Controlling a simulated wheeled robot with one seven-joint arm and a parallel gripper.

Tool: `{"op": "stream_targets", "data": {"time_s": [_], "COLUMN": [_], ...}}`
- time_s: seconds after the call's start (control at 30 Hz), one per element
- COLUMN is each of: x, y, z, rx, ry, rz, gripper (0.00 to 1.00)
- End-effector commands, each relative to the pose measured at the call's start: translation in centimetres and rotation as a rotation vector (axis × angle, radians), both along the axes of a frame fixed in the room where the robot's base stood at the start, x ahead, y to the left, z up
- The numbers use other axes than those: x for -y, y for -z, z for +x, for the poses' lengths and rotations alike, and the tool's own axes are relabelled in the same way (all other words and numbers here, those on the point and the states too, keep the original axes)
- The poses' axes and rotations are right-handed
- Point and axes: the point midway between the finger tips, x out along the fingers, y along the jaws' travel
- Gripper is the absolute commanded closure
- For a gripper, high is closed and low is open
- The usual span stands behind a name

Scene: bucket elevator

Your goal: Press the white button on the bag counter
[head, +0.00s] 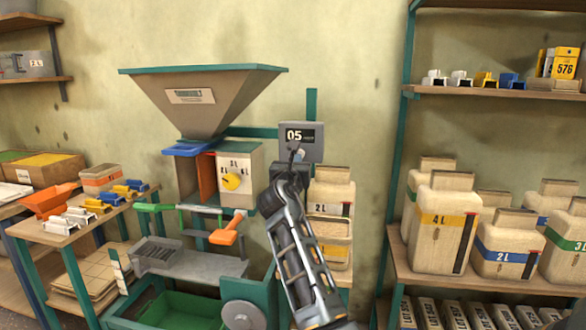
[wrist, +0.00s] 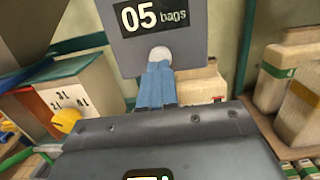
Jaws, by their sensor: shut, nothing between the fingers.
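The bag counter (head: 301,136) is a grey box on a teal post, right of the hopper, with a dark display reading "05". In the wrist view the counter (wrist: 190,50) fills the top middle and reads "05 bags". The white button (wrist: 160,54) is round and sits under the display. My gripper (wrist: 157,70) is shut and empty, its blue-grey fingertips at the button's lower edge. They overlap it in the picture; I cannot tell whether they touch it. In the head view my gripper (head: 294,150) is in front of the counter's lower part and hides the button.
The hopper (head: 205,98) and a box with a yellow dial (head: 231,181) stand left of the counter. Beige containers (head: 331,198) stand just below and right of it. A shelf (head: 480,277) with more containers is at the right. Bare wall lies between counter and shelf.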

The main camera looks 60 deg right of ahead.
Motion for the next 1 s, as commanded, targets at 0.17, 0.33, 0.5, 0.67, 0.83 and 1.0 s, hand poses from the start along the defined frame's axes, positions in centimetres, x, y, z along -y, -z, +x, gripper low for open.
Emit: {"op": "stream_targets", "data": {"time_s": [0.17,0.33,0.5,0.67,0.83,1.0], "x": [1.2,1.4,1.3,2.0,3.4,3.7], "y": [-0.1,-0.1,-0.1,-0.4,-0.5,-0.5], "z": [0.4,0.5,0.5,0.7,1.2,1.1], "rx": [0.0,0.0,0.0,-0.002,0.0,0.004], "ry": [0.001,0.0,0.0,0.002,0.001,0.003], "rz": [0.0,0.0,0.0,0.0,0.0,-0.002], "gripper": [1.0,1.0,1.0,1.0,1.0,1.0]}}
